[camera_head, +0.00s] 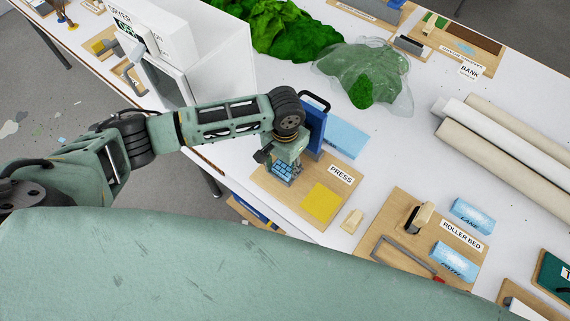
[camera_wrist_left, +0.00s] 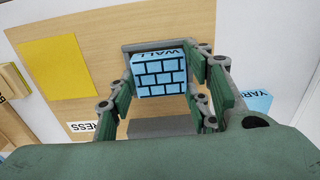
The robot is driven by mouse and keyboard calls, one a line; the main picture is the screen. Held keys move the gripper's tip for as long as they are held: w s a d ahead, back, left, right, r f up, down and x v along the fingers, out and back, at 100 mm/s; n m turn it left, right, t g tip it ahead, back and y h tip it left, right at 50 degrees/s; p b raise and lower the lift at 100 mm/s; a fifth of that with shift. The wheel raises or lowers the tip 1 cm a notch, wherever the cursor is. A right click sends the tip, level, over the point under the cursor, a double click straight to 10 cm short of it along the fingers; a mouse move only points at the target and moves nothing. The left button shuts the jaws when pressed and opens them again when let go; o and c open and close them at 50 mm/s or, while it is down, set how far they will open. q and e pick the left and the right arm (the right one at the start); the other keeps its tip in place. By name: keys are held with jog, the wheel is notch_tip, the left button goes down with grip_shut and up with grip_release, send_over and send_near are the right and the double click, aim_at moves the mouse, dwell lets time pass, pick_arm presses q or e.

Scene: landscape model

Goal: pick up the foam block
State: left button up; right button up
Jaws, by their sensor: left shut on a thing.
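A light-blue foam block (camera_wrist_left: 160,75) with a dark brick pattern and the word WALL sits between the fingers of my left gripper (camera_wrist_left: 168,84) in the left wrist view. The fingers are shut on its two sides. In the head view the same block (camera_head: 282,169) shows just below my left gripper (camera_head: 284,163), over the PRESS board (camera_head: 262,185). I cannot tell whether the block touches the board. My right gripper is not in view.
A blue press frame (camera_head: 317,125) with a black handle stands right behind my gripper. A yellow square (camera_head: 321,202) lies on the board. Blue blocks (camera_head: 472,214) sit by the ROLLER BED board (camera_head: 396,205). A white cabinet (camera_head: 220,62) stands left; long rolls (camera_head: 505,135) lie right.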

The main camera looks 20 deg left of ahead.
aim_at(284, 168)
pick_arm(q)
jog(key=r, duration=0.4)
jog(key=shift+s+a+r+b, duration=0.1)
jog(key=shift+s+b, duration=0.2)
jog(key=shift+b, duration=0.1)
jog(key=s+a+r, duration=0.4)
jog(key=s+r, duration=0.2)
jog(key=s, duration=0.4)
jog(key=shift+s+r+b, duration=0.15)
jog(key=shift+r+b, duration=0.15)
jog(key=shift+b, duration=0.05)
jog(key=shift+r, duration=0.1)
